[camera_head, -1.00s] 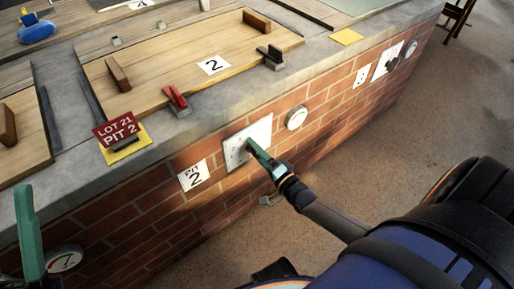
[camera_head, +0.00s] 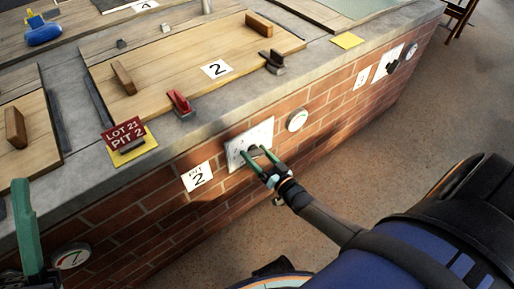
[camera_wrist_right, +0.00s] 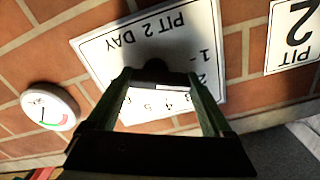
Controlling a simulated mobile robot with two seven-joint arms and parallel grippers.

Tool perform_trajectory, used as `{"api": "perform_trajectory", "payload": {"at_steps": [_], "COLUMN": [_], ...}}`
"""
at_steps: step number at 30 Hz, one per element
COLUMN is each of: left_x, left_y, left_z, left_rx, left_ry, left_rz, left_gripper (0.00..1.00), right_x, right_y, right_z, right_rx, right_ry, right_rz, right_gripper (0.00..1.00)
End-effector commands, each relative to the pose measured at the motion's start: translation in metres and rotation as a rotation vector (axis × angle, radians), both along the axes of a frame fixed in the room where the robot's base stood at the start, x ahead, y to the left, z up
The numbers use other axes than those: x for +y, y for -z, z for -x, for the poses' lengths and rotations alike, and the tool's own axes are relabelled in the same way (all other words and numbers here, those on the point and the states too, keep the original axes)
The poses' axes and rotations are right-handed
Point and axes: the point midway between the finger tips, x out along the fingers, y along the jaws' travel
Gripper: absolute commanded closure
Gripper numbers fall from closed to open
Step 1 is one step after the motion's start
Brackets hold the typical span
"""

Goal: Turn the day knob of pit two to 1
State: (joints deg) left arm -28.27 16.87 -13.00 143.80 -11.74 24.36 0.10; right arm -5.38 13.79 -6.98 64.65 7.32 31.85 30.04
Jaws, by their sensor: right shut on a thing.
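The white day plate of pit two (camera_head: 263,131) is on the brick wall beside the "PIT 2" sign (camera_head: 197,177). In the right wrist view the plate (camera_wrist_right: 110,48) appears upside down, reading "PIT 2 DAY" with numbers around a dark knob (camera_wrist_right: 157,67). My right gripper (camera_head: 257,154) is at the plate, its green fingers on either side of the knob and shut on it. The fingers hide part of the dial, and I cannot tell which number the knob points to. One green finger of my left gripper (camera_head: 27,230) shows at the left edge; its opening is not visible.
A round gauge (camera_head: 297,119) is right of the plate, and another gauge (camera_head: 71,256) is at lower left. The concrete ledge above holds a red clamp (camera_head: 179,102) and a "LOT 21 PIT 2" sign (camera_head: 123,135). The floor at right is open.

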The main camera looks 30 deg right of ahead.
Motion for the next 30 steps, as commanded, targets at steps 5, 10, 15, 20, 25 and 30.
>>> {"api": "perform_trajectory", "payload": {"at_steps": [5,10,15,20,25,30], "left_x": [0.0,-0.0001,-0.0002,-0.0001,-0.0002,-0.0002], "left_y": [-0.0024,-0.0035,-0.0041,-0.0045,-0.0046,-0.0046], "left_z": [0.0002,0.0003,0.0004,0.0005,0.0005,0.0005], "left_rx": [-0.001,-0.003,-0.003,-0.003,-0.003,-0.003], "left_ry": [-0.003,-0.004,-0.004,-0.004,-0.004,-0.004], "left_rz": [-0.004,-0.006,-0.006,-0.006,-0.006,-0.005], "left_gripper": [0.66,0.66,0.66,0.66,0.66,0.66], "right_x": [0.0004,0.001,0.0014,0.0012,0.0012,0.0012], "right_y": [0.0009,0.0017,0.0022,0.0026,0.0029,0.003], "right_z": [0.0005,0.0007,0.0007,0.0008,0.0008,0.0008], "right_rx": [-0.01,-0.02,-0.028,-0.031,-0.032,-0.032], "right_ry": [0.0,0.0,0.0,0.001,0.0,0.0], "right_rz": [0.149,0.267,0.35,0.396,0.419,0.424], "right_gripper": [0.71,0.71,0.71,0.71,0.71,0.71]}}
